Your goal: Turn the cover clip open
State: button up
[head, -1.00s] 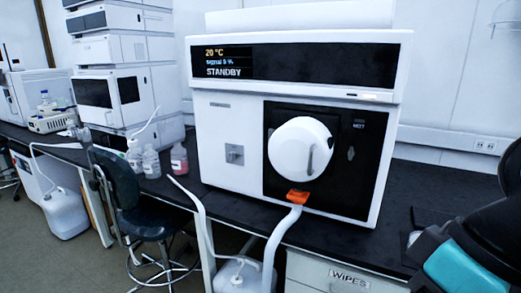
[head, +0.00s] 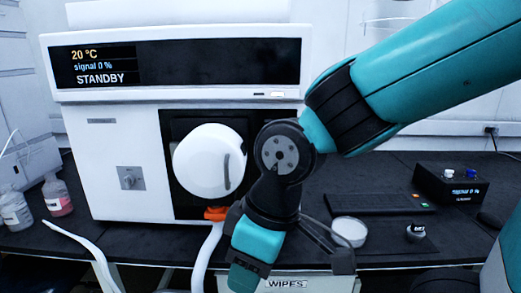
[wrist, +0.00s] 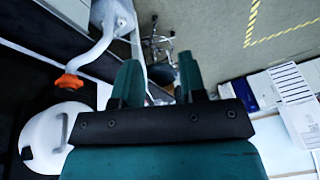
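The round white cover (head: 210,160) with a grey handle sits on the instrument's black panel. It also shows in the wrist view (wrist: 52,128), at the lower left. An orange fitting (head: 216,213) tops the white hose below the cover and shows in the wrist view (wrist: 68,80). My gripper (head: 243,279) points down, right of the hose and below the cover. In the wrist view its fingers (wrist: 158,80) are apart, with nothing between them. My arm hides the panel's right part.
The white instrument (head: 108,165) shows STANDBY. Bottles (head: 57,194) stand at its left. Right of my arm are a white round dish (head: 349,231), a small black-and-white item (head: 416,232) and a black box (head: 452,184). A WIPES drawer (head: 287,283) is below the bench edge.

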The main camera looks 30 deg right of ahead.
jog(key=w+d+f+n+t+h+b, duration=0.6)
jog(key=w+d+n+h, duration=0.3)
jog(key=w+d, duration=0.45)
jog(key=w+d+r+n+t+h, duration=0.2)
jog(key=w+r+n+t+h, duration=0.2)
jog(key=w+r+n+t, duration=0.55)
jog(key=w+d+n+p, duration=0.1)
jog(key=w+d+p, duration=0.1)
jog(key=w+d, duration=0.1)
jog(key=w+d+f+g+p, duration=0.1)
jog(key=w+d+p, duration=0.1)
jog(key=w+p, duration=0.1)
jog(key=w+d+f+n+g+p, duration=0.1)
jog(key=w+d+p, duration=0.2)
jog(key=shift+w+d+f+n, duration=0.1)
jog(key=shift+d+f+n, duration=0.05)
jog(key=shift+d+n, duration=0.2)
jog(key=shift+w+d+f, duration=0.1)
jog(key=shift+w+d, duration=0.15)
jog(key=shift+w, duration=0.2)
